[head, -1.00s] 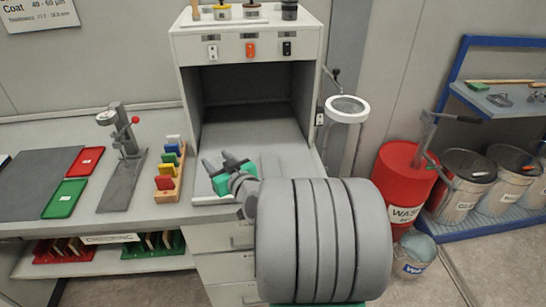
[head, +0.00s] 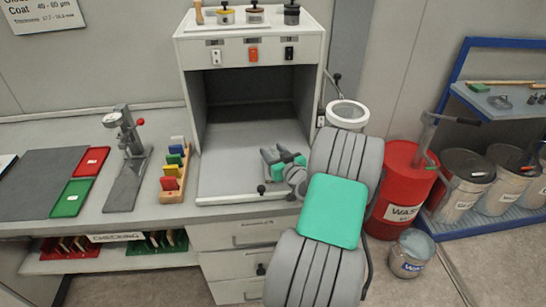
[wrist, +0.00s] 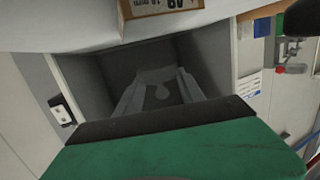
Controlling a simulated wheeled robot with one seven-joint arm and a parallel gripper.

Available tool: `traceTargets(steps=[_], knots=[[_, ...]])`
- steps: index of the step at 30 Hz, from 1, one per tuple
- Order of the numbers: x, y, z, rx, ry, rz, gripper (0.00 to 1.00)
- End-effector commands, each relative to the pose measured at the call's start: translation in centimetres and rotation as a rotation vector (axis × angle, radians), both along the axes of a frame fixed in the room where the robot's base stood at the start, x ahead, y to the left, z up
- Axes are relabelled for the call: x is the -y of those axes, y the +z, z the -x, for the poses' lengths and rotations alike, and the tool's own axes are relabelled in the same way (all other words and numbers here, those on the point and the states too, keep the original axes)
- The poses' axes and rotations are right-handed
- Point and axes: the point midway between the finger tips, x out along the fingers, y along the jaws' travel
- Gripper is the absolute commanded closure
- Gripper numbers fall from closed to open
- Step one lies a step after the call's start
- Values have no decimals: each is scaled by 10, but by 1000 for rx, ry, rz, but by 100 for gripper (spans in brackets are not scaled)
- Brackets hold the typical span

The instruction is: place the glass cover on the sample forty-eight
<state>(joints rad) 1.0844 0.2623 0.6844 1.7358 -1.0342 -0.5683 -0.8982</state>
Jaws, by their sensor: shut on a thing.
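My gripper (head: 279,153) is over the front part of the grey-white floor of an open-fronted booth. In the wrist view its two grey fingers (wrist: 158,90) point into the dark booth interior. A pale, faint piece (wrist: 156,76) shows between the fingertips; it looks like the glass cover, but its edges are hard to make out. The gripper is shut on it. I cannot pick out sample forty-eight; no number is readable on any sample. Colored upright plates stand in a wooden rack (head: 174,195) left of the booth.
The booth (head: 192,85) has side walls and switches above its opening. A stand with a red knob (head: 127,165), a red tray (head: 91,161) and a green tray (head: 71,198) are on the left counter.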

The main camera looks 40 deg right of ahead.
Motion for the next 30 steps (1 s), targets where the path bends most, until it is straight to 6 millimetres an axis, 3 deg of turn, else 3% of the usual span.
traceTargets(steps=[6, 30], knots=[[-1, -26, 0, -2, -1, -5, 94], [-2, -41, 0, -3, 0, -4, 94]])
